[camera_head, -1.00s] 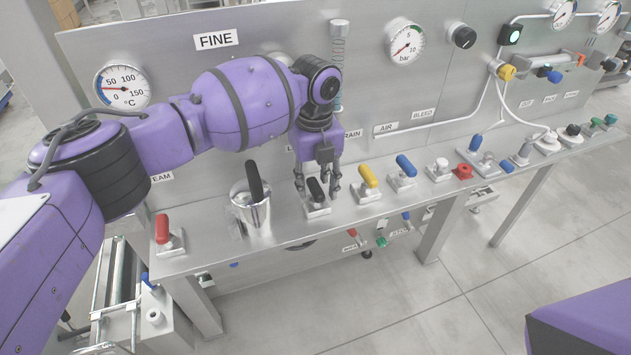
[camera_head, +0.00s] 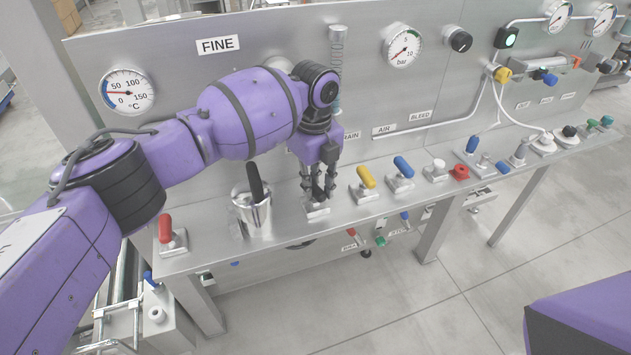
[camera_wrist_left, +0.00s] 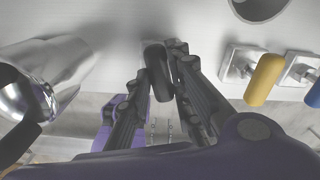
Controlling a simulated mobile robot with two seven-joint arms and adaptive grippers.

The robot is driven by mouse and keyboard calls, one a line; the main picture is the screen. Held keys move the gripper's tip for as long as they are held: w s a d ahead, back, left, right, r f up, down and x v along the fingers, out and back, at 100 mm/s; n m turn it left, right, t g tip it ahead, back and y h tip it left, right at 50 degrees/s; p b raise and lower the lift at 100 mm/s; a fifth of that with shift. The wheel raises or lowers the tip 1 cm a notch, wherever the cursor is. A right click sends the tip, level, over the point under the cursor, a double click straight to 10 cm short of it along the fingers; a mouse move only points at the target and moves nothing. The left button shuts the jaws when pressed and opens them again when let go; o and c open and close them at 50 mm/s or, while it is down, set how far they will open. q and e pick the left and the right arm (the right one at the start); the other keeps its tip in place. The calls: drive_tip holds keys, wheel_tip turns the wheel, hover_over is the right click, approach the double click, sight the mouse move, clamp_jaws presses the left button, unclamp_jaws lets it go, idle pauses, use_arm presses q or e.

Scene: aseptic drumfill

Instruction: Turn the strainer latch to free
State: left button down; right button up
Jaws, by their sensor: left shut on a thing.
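The black-handled latch (camera_wrist_left: 156,73) stands just right of the shiny strainer canister (camera_head: 252,215) on the steel ledge. My left gripper (camera_head: 318,190) reaches down onto it from above and is shut on its handle. In the left wrist view, the black handle lies between the two fingers (camera_wrist_left: 160,85), and its far end is close to the pale panel. In the head view the fingers hide most of the handle, and the square metal base (camera_head: 316,209) shows below them. The canister has a long upright black handle (camera_head: 255,182). My right gripper is out of view.
A yellow-handled valve (camera_head: 366,178) and a blue-handled valve (camera_head: 403,167) stand close to the right of my left gripper. A red-handled valve (camera_head: 165,229) is at the ledge's left end. The instrument panel (camera_head: 200,75) rises behind the ledge.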

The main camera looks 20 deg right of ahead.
use_arm(q)
drive_tip(key=n, duration=0.2)
drive_tip(key=n+p, duration=0.1)
drive_tip(key=n, duration=0.1)
drive_tip(key=shift+r+n+p, duration=0.2)
drive_tip(key=shift+n+p, duration=0.1)
drive_tip(key=n+p, duration=0.1)
drive_tip(key=n, duration=0.2)
drive_tip(key=shift+n, duration=0.3)
drive_tip(key=n+p, duration=0.1)
drive_tip(key=n, duration=0.2)
drive_tip(key=shift+n, duration=1.2)
drive_tip(key=shift+n+p, duration=0.3)
drive_tip(key=shift+n, duration=0.2)
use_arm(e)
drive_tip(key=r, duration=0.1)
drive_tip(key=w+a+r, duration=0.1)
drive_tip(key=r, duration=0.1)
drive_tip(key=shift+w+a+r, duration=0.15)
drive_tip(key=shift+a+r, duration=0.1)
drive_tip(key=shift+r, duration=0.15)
use_arm(q)
drive_tip(key=shift+f, duration=0.1)
drive_tip(key=c, duration=1.6)
unclamp_jaws()
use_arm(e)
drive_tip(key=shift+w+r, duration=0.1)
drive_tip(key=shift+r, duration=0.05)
